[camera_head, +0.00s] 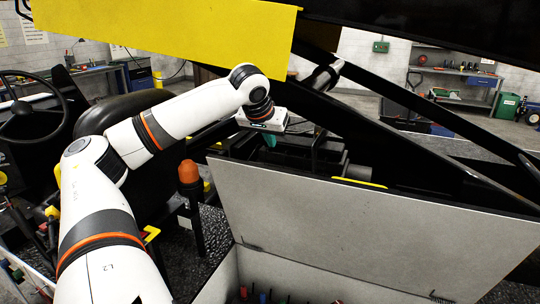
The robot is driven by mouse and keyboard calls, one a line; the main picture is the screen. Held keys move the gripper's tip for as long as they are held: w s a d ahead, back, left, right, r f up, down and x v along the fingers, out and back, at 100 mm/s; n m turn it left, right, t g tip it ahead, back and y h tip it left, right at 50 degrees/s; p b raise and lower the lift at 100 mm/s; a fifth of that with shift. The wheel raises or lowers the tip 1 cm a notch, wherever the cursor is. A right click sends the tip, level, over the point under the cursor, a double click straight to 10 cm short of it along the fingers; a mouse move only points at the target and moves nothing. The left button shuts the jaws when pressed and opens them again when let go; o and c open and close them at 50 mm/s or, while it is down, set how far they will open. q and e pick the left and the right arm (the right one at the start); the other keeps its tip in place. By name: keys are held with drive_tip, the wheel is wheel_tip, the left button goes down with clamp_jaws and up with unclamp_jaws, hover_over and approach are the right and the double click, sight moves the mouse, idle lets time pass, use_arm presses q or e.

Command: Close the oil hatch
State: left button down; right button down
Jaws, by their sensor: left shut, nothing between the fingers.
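A large light-grey hatch lid (345,235) stands raised and tilted in the lower right of the head view, hinged along its lower edge. It appears to be the oil hatch. A yellow handle (360,183) shows at its upper edge. The lid stands over an open light-grey box (222,281). My left gripper (270,140) is shut and empty. It appears above and beyond the lid's upper left edge, apart from it in the picture. Its fingers are small and partly hidden. My right gripper is not in view.
Several coloured parts sit in the box's bottom. An orange beacon (188,172) stands left of the lid. A yellow panel (165,32) hangs across the top. Dark diagonal beams (430,110) run behind the lid. A seat and steering wheel (30,105) are at the left.

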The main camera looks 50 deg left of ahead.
sight(270, 167)
use_arm(q)
drive_tip(key=f, duration=0.1)
drive_tip(key=f+p, duration=0.1)
drive_tip(key=f, duration=0.1)
drive_tip(key=w+f, duration=0.1)
drive_tip(key=f, duration=0.1)
drive_tip(key=shift+w+a+f, duration=0.1)
drive_tip(key=shift+a+f, duration=0.05)
drive_tip(key=shift+a, duration=0.2)
drive_tip(key=shift+s+d+f+p, duration=0.25)
drive_tip(key=shift+s+d+p, duration=0.1)
drive_tip(key=shift+s, duration=0.35)
